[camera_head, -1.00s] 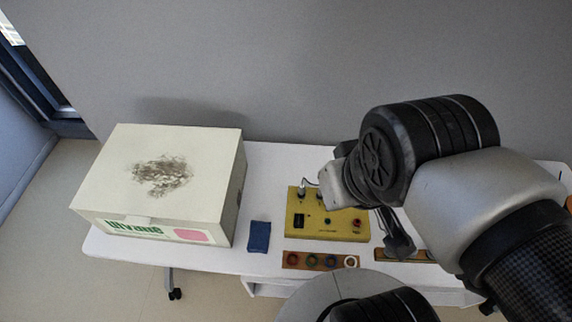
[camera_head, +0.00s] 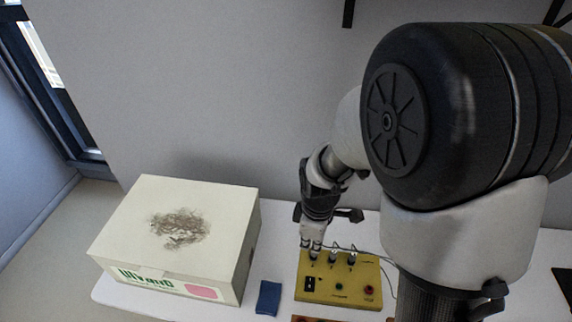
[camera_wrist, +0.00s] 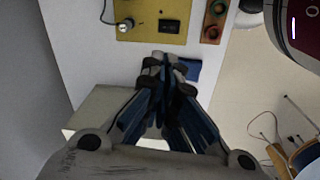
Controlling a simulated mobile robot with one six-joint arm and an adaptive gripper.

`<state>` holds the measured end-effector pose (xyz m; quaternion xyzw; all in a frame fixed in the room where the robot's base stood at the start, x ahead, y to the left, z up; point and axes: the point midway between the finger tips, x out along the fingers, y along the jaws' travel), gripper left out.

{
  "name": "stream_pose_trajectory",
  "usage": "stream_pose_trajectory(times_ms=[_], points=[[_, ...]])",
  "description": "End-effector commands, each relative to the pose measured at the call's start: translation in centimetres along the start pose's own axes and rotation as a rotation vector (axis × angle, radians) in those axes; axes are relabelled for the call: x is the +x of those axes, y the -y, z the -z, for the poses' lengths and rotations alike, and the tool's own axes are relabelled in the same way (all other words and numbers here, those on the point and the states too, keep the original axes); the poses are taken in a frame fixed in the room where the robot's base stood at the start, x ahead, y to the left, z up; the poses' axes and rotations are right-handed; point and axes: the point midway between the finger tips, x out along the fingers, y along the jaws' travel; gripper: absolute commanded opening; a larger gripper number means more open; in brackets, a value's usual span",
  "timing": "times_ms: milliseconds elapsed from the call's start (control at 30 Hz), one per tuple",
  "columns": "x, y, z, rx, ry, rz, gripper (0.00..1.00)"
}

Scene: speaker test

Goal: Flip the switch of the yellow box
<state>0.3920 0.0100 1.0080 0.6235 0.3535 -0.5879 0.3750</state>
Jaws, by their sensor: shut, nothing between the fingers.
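The yellow box (camera_head: 355,291) lies on the white table. My gripper (camera_head: 311,244) is shut and empty, pointing down at the box's back left corner. In the wrist view its fingertips (camera_wrist: 162,58) appear just short of the box edge nearest the switch. I cannot tell their exact height.
A large cream carton (camera_head: 215,205) stands left on the table. A dark blue block (camera_head: 268,298) lies between it and the yellow box. A brown strip with coloured rings (camera_wrist: 214,20) is beside the box. A grey wall stands behind.

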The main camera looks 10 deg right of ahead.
Motion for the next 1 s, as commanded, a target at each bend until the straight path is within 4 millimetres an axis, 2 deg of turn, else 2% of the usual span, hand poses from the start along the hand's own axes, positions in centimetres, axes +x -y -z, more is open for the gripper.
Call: stream_pose_trajectory(times_ms=[100,200,333,767,867,1000], points=[[2.6,-0.1,0.2,-0.09,0.015,0.03,0.0],[4.0,-0.1,0.2,-0.141,0.021,0.043,0.0],[4.8,-0.1,0.3,-0.172,0.023,0.05,0.0],[5.3,-0.1,0.3,-0.175,0.023,0.051,0.0],[6.5,0.0,0.2,-0.174,0.024,0.053,0.0],[9.2,0.2,0.1,-0.174,0.025,0.054,0.0]])
